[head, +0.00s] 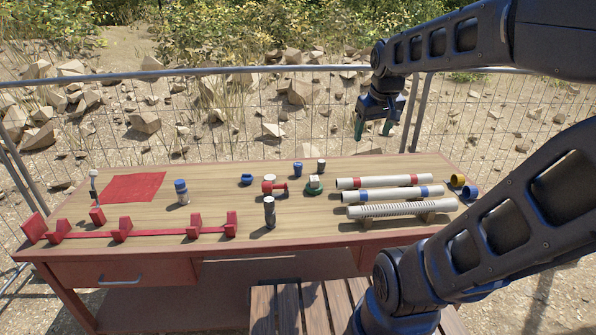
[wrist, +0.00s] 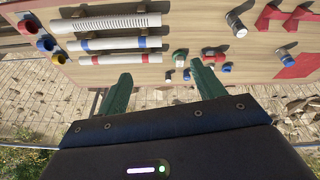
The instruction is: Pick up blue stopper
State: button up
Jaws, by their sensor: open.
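Several small blue pieces stand on the wooden table, and I cannot tell for sure which is the stopper. One is a small blue piece (head: 298,169) near the back edge, also in the wrist view (wrist: 187,74). Another is a squat blue piece (head: 247,179) to its left, also in the wrist view (wrist: 220,58). A grey cylinder with a blue top (head: 182,190) stands further left. My gripper (head: 373,127) hangs above and beyond the table's back right part. Its green fingers are apart with nothing between them in the wrist view (wrist: 160,70).
A red dumbbell-shaped piece (head: 273,187), a green-based white piece (head: 314,187) and a grey cylinder (head: 270,212) stand nearby. Pipes (head: 385,181) lie at the right beside blue and yellow rings (head: 469,191). A red rack (head: 121,230) runs along the front left. A wire fence stands behind.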

jog(key=w+a+n+g, duration=0.15)
jog(key=w+n, duration=0.25)
jog(key=w, duration=1)
jog(key=n+g+h, duration=0.1)
jog(key=n+g, duration=0.2)
jog(key=n, duration=0.8)
send_over(298, 164)
jog(key=a, duration=0.1)
jog(key=f, duration=3)
jog(key=shift+w, duration=0.25)
jog(key=shift+h, duration=0.3)
jog(key=f, duration=0.5)
jog(key=shift+d+f, duration=0.4)
jog(key=shift+s+d+f, duration=0.1)
jog(key=shift+s+f, duration=0.05)
jog(key=shift+f, duration=1.15)
jog(key=shift+s+d+f, duration=0.1)
jog(key=shift+s+f, duration=0.05)
jog(key=shift+f, duration=1.15)
jog(key=c, duration=1.1)
